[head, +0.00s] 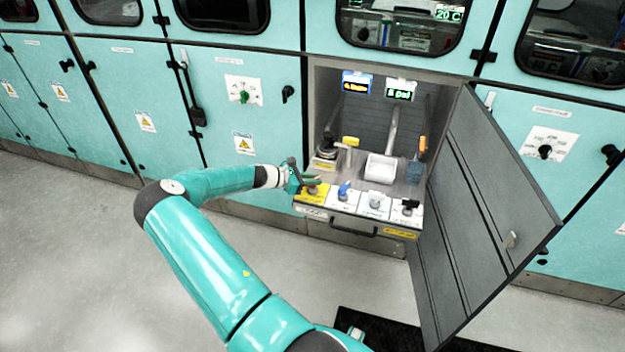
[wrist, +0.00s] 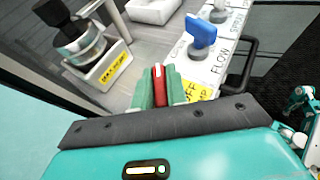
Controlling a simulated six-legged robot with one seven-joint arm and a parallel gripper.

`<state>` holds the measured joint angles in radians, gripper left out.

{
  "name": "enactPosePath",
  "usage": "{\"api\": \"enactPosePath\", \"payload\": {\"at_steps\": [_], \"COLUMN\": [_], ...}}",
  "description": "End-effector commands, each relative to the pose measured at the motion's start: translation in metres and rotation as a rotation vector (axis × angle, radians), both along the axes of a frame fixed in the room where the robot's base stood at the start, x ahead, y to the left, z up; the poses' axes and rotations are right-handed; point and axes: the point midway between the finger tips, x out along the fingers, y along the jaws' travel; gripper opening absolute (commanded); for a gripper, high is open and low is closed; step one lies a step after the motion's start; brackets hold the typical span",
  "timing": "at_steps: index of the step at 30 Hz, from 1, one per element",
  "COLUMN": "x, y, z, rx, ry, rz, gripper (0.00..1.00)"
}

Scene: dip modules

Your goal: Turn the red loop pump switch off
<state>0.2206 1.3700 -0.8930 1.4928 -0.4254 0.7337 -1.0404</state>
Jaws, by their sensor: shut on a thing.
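The red loop pump switch (wrist: 158,84) sits between the two green fingers of my gripper (wrist: 159,88) in the wrist view, at the left end of a switch panel. My gripper is shut on it. In the head view my gripper (head: 306,183) is at the panel's yellow-labelled left end, and the fingers partly cover the switch. The yellow label (wrist: 198,92) beside the switch shows "OFF" and is partly hidden by the gripper.
A blue switch (wrist: 201,31) on a plate reading "FLOW" stands right beside the gripper. A white switch (head: 375,203) and a black switch (head: 409,206) follow to the right. An open grey door (head: 480,200) stands right of the module. A black-topped fitting (wrist: 75,32) stands behind.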

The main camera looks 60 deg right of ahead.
Motion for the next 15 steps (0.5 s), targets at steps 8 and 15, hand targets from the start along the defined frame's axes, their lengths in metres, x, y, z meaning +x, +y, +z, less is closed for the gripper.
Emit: {"api": "enactPosePath", "payload": {"at_steps": [8, 15], "x": [0.0012, 0.0004], "y": [-0.0019, -0.0013], "z": [-0.0008, -0.0015], "rx": [0.001, 0.002], "ry": [-0.007, -0.004], "rz": [-0.262, -0.460], "gripper": [0.00, 0.00]}}
